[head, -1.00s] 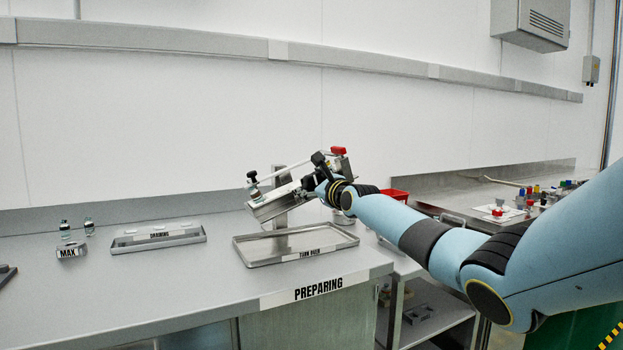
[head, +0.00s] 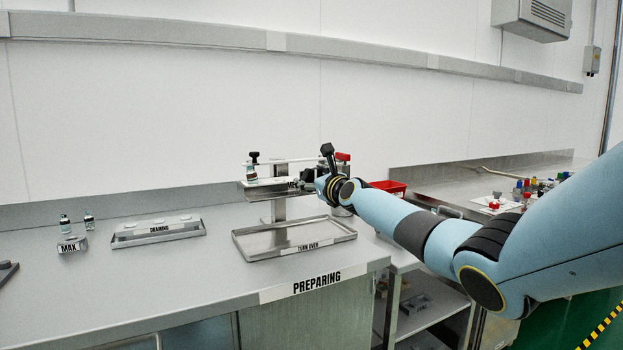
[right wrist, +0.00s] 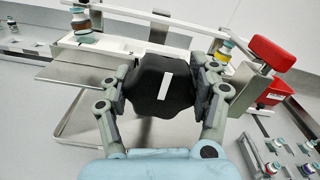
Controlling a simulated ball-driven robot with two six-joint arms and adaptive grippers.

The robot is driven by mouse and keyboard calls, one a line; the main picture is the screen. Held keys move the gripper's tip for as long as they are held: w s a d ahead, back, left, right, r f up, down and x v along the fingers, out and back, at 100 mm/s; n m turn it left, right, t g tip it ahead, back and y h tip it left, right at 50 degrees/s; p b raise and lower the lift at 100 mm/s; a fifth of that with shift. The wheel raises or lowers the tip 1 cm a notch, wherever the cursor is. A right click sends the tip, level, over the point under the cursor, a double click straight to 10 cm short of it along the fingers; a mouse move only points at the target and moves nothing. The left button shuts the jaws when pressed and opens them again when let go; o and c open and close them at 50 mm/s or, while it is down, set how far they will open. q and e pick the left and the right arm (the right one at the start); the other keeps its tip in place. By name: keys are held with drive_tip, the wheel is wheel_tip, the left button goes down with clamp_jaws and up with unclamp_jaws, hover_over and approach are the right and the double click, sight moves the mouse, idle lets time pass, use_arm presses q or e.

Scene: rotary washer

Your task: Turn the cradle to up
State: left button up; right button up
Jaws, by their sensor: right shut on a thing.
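The cradle (head: 264,188) sits on its stand above the tray marked TURN OVER, and its platform looks about level in the head view. A small vial with a dark cap (head: 252,171) stands upright on its left end. My right gripper (head: 309,180) is at the cradle's right side. In the right wrist view its two fingers (right wrist: 165,88) are shut on a black knob (right wrist: 160,92) with a white bar on it. Two vials also show on the cradle in that view, one (right wrist: 80,20) at the left and one (right wrist: 222,52) at the right. My left gripper is not in view.
The tray (head: 245,256) lies under the cradle. To the left are the DRAINING rack (head: 150,237), a MAX block (head: 72,244) and two small vials (head: 65,224). A red bin (head: 388,187) is behind my right arm. Bare bench lies in front.

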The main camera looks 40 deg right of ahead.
drive_tip(key=shift+f, duration=0.25)
drive_tip(key=o, duration=1.7)
drive_tip(key=shift+r, duration=0.15)
wheel_tip(320, 180, up, 10)
drive_tip(key=shift+f, duration=0.1)
